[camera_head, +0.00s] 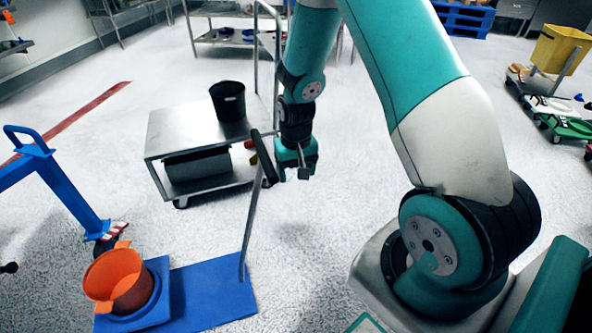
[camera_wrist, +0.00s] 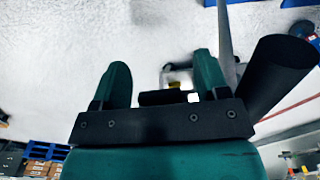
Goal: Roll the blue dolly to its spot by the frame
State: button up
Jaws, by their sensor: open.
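The blue dolly (camera_head: 215,292) is a flat blue plate on the floor at the bottom left of the head view. A thin grey pole (camera_head: 248,235) rises from its right side to a black grip (camera_head: 263,157). An orange bucket (camera_head: 112,282) stands at the plate's left on a blue base. A blue tubular frame (camera_head: 65,185) stands at the left. My gripper (camera_head: 300,175) is open, just right of the black grip. In the wrist view my gripper (camera_wrist: 162,75) has the black grip (camera_wrist: 277,72) outside its right finger, with nothing clearly held.
A steel cart (camera_head: 185,140) with a dark bucket (camera_head: 228,101) stands behind my gripper. A red line (camera_head: 80,115) crosses the floor at left. Several coloured dollies, one with a yellow bin (camera_head: 562,48), stand at the far right. Floor between cart and dolly is clear.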

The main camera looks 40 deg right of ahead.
grip_shut()
jog(key=w+a+p, duration=0.1)
jog(key=w+a, duration=0.2)
jog(key=a, duration=0.6)
jog(key=w+a+p, duration=0.1)
jog(key=w+a, duration=0.2)
jog(key=a, duration=0.6)
jog(key=shift+w+a, duration=0.4)
dwell(0.3)
jog(key=w+a+b, duration=0.1)
jog(key=w+a, duration=0.2)
jog(key=a, duration=0.6)
jog(key=w+a+b, duration=0.1)
jog(key=w+a, duration=0.3)
jog(key=a, duration=0.5)
jog(key=shift+a, duration=0.4)
